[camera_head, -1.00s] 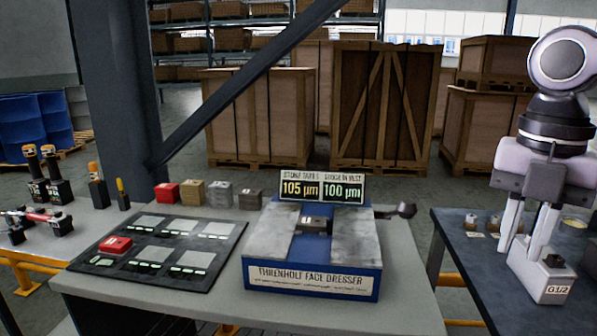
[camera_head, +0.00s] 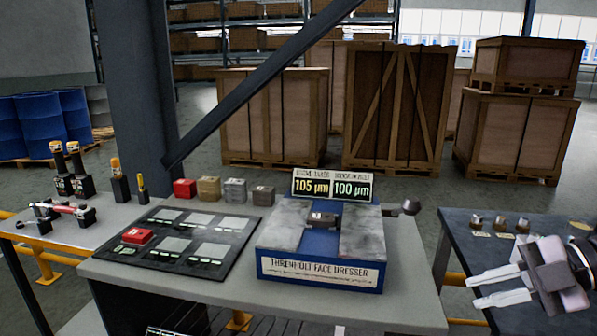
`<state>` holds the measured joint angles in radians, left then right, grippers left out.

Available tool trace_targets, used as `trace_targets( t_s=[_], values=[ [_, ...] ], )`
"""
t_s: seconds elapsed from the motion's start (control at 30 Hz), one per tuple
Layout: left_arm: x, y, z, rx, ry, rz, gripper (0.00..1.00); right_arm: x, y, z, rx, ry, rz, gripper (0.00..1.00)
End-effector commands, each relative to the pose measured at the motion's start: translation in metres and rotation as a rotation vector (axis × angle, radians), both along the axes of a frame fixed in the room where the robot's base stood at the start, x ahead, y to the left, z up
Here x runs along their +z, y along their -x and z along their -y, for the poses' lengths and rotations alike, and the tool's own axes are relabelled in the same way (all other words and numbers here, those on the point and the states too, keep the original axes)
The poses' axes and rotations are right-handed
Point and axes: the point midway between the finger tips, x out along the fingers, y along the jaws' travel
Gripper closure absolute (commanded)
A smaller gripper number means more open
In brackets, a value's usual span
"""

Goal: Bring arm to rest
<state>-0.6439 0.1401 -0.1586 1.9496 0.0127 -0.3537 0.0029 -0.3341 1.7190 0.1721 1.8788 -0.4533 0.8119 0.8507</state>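My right gripper (camera_head: 473,292) is at the lower right, over the dark side table (camera_head: 462,246). Its two pale fingers point left and are apart, with nothing seen between them. Its wrist runs off the right edge of the picture. The white block marked G1/2, seen earlier near the fingers, cannot be made out now. My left gripper is not in view.
The blue face dresser (camera_head: 322,270) stands on the grey bench, its signs reading 105 µm and 100 µm. A dark tray (camera_head: 185,240) with a red block (camera_head: 137,236) lies left of it. Small knobs (camera_head: 500,223) stand on the side table behind my gripper.

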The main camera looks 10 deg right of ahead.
Motion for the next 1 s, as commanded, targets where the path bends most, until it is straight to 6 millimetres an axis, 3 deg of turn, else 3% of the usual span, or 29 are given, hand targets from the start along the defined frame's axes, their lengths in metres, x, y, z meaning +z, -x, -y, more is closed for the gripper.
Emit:
trace_targets(
  t_s=[0.33, 0.6, 0.83, 1.0],
  values=[
    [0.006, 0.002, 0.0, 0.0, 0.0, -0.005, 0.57, -0.074, -0.008, 0.017, -0.384, -0.366, 0.062, 0.79],
    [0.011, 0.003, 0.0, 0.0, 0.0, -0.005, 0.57, -0.15, 0.006, 0.02, -0.734, -0.527, 0.005, 0.79],
    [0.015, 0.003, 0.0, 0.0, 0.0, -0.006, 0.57, -0.221, 0.037, 0.001, -1.02, -0.594, -0.134, 0.79],
    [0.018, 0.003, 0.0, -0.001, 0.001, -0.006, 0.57, -0.269, 0.068, -0.032, -1.201, -0.613, -0.29, 0.79]
  ],
)
